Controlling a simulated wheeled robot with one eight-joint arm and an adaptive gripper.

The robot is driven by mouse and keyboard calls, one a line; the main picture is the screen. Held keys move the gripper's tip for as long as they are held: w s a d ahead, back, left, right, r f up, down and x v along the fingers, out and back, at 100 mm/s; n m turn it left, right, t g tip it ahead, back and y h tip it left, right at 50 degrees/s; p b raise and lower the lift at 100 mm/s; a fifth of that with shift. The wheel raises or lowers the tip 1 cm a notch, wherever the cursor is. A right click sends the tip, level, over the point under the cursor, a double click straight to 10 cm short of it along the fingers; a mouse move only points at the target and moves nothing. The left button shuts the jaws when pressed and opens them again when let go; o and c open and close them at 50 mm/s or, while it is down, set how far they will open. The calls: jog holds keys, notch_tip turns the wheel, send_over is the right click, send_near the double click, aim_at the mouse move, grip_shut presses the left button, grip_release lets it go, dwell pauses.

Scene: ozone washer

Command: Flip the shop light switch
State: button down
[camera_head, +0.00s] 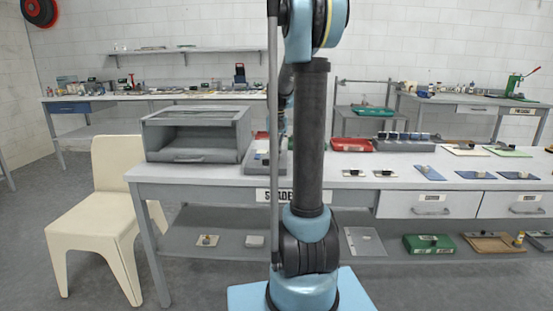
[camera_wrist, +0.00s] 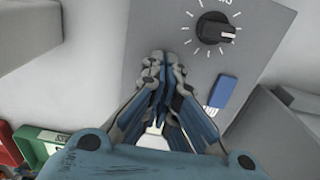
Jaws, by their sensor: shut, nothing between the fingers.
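In the wrist view my gripper (camera_wrist: 155,62) is shut and empty. Its blue fingers meet at the tips over a grey panel (camera_wrist: 160,20). A blue rectangular switch-like piece (camera_wrist: 221,91) sits on this panel, to the right of the fingertips and apart from them in the picture. A round black knob (camera_wrist: 214,27) with white scale marks is on the panel above it. I cannot tell whether the blue piece is the shop light switch. In the head view my arm hides my gripper and part of the bench behind it.
A workbench (camera_head: 350,185) spans the head view. On it stand a grey open-fronted cabinet (camera_head: 198,155), red trays (camera_head: 351,145) and several small parts. A cream chair (camera_head: 110,215) stands at the left. In the wrist view, a green box (camera_wrist: 40,143) is at lower left.

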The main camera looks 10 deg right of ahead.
jog(key=shift+r, duration=3.5)
jog(key=s+a+f+n, duration=0.1)
jog(key=s+a, duration=0.1)
jog(key=s, duration=0.9)
jog(key=s+a+f+n+t, duration=0.1)
jog(key=s+f, duration=0.7)
jog(key=s, duration=0.4)
jog(key=s+a+f+n+t, duration=0.1)
jog(key=s+f, duration=0.7)
jog(key=s, duration=0.4)
jog(key=shift+a+f, duration=0.2)
